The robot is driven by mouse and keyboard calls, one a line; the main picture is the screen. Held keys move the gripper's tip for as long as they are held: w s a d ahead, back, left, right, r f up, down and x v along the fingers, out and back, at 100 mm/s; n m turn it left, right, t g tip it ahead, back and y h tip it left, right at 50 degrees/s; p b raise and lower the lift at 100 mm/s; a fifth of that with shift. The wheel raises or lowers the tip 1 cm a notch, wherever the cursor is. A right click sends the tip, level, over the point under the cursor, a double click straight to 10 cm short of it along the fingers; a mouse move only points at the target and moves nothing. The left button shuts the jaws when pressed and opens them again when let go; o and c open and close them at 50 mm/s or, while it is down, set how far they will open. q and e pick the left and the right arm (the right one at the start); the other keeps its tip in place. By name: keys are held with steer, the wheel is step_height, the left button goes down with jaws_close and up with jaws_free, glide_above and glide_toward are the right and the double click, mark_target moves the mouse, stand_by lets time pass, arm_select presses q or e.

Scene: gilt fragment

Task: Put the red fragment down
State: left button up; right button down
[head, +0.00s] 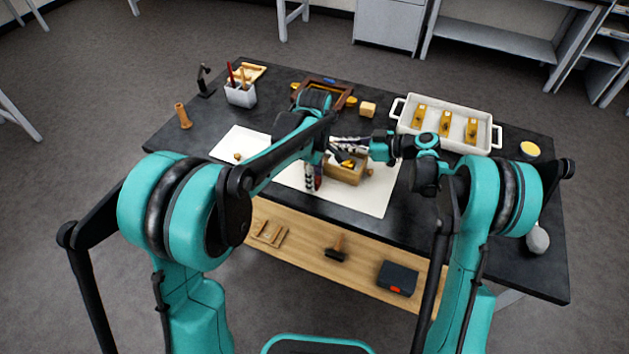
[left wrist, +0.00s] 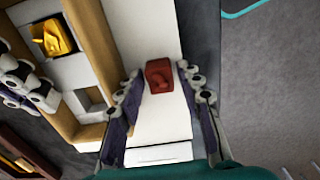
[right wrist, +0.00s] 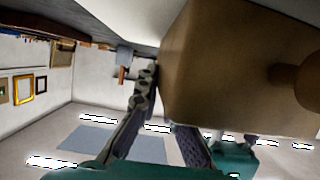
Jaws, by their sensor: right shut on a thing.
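The red fragment (left wrist: 160,75) is a small block with a raised figure, between my left fingertips and above the white sheet in the left wrist view. My left gripper (left wrist: 160,72) has its fingers apart with narrow gaps beside the fragment; it shows low beside the box in the head view (head: 313,184). I cannot tell whether the fragment touches the sheet. The wooden box (head: 345,174) has a gilt fragment (left wrist: 52,37) in one compartment and an empty-looking compartment (left wrist: 88,97). My right gripper (head: 347,143) is shut on the box's wall; the box partly hides one finger in the right wrist view.
The white sheet (head: 375,203) lies under the box on the dark table (head: 420,215). A white tray (head: 400,123) with several gilt pieces stands at the back right. A pen holder (head: 241,95) and a wooden peg (head: 183,116) stand at left. The front-right tabletop is mostly clear.

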arm_select(q)
jaws_close()
steer(key=shift+r, duration=0.15)
step_height(320, 180, up, 10)
steer(key=shift+f, duration=0.1)
stand_by(0.4)
